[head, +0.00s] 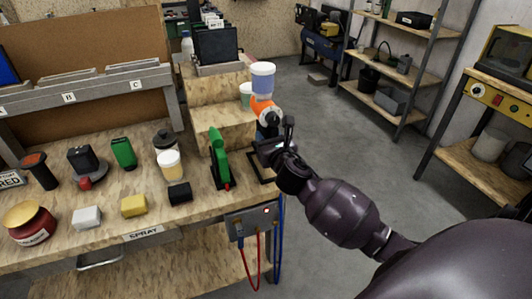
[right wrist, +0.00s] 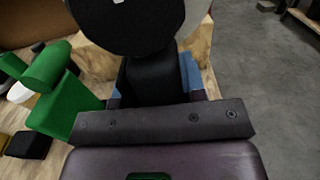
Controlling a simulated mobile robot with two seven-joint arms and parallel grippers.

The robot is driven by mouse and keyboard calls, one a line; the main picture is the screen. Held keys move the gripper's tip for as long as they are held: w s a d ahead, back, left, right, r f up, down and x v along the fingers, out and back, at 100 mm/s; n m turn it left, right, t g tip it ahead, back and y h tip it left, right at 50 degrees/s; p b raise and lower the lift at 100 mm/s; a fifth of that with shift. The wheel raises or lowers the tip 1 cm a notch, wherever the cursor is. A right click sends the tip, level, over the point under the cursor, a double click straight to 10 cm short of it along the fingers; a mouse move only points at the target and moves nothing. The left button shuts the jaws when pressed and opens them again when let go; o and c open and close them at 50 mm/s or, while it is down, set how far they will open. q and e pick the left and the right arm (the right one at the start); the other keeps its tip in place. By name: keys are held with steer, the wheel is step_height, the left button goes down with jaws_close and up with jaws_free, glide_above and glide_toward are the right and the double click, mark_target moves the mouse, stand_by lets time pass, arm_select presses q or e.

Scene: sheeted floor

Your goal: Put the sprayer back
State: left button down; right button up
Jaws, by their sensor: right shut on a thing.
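The sprayer (head: 263,106) has an orange and white body with a white, blue-banded cup (head: 262,82) on top. It is above the right end of the bench, in front of the wooden steps. My right gripper (head: 272,147) is shut on its dark handle. In the right wrist view the black handle (right wrist: 148,82) is between the blue finger pads, below a large black round part. A black frame (head: 262,170) sits on the bench near my gripper, partly hidden by it. A label reading SPRAY (head: 142,235) is on the bench's front edge. My left gripper is not in view.
A green tool (head: 219,160) stands upright just left of my right gripper. Several jars, blocks and cans (head: 169,163) spread across the bench to the left. The wooden steps (head: 222,130) rise behind. A grey box with red and blue cables (head: 250,220) hangs at the front corner.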

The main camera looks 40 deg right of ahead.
steer(key=shift+f, duration=0.25)
step_height(320, 180, down, 4)
steer(key=shift+f+b, duration=0.1)
steer(key=shift+b, duration=0.75)
steer(key=shift+o, duration=1.4)
steer(key=shift+f, duration=0.1)
steer(key=o, duration=0.4)
steer(key=shift+c, duration=0.2)
